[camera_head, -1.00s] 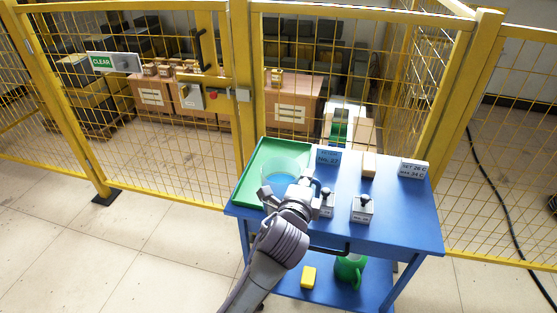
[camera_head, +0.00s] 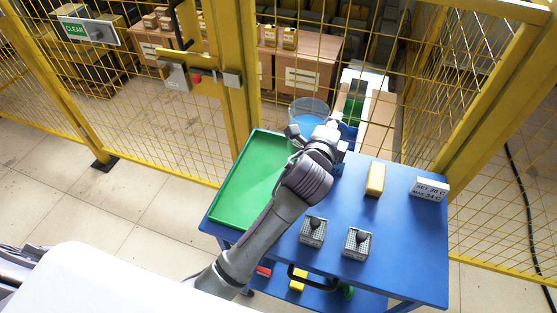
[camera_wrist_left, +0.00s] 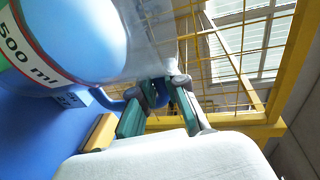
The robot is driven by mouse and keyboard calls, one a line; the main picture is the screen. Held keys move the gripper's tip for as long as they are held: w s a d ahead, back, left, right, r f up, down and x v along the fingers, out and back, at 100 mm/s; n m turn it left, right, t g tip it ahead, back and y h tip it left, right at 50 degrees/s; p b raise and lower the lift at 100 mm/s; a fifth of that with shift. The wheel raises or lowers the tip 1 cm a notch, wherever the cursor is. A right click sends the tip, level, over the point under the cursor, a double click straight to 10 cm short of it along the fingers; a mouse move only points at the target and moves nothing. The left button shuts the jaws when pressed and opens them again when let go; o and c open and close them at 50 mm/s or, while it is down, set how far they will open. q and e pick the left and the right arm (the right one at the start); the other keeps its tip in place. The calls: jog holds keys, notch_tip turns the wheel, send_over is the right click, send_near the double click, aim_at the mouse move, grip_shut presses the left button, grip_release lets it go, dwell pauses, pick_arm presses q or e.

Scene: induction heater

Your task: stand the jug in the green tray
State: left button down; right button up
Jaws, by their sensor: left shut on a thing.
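The jug (camera_head: 308,108) is clear, with blue liquid in it, and shows at the back edge of the table near the green tray's far right corner. In the left wrist view the jug (camera_wrist_left: 90,40) is large, with a "500 ml" band and a blue handle. My left gripper (camera_head: 322,138) is shut on that handle, and its fingers (camera_wrist_left: 160,98) also show in the wrist view. The green tray (camera_head: 245,190) lies empty on the left of the blue table. I cannot tell the jug's height above the table. My right gripper is not in view.
The blue table (camera_head: 400,215) also holds a yellow block (camera_head: 375,178), a white display (camera_head: 430,187) and two small knobbed blocks (camera_head: 313,231) (camera_head: 357,243). A yellow mesh fence (camera_head: 225,90) stands close behind it. Several items are on the lower shelf.

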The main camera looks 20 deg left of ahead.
aim_at(290, 143)
pick_arm(q)
jog(key=s+a+f, duration=0.2)
jog(key=a, duration=0.1)
jog(key=s+a+f+p, duration=0.1)
jog(key=a+f, duration=0.1)
jog(key=a, duration=0.1)
jog(key=s+a+f, duration=0.2)
jog(key=a, duration=0.1)
jog(key=shift+s+a+f+p, duration=0.1)
jog(key=shift+s+a+p, duration=0.25)
jog(key=shift+a, duration=0.05)
notch_tip(290, 143, down, 4)
jog(key=shift+f, duration=0.1)
jog(key=c, duration=1.7)
grip_release()
jog(key=shift+f, duration=0.2)
jog(key=o, duration=0.5)
jog(key=shift+r, duration=0.2)
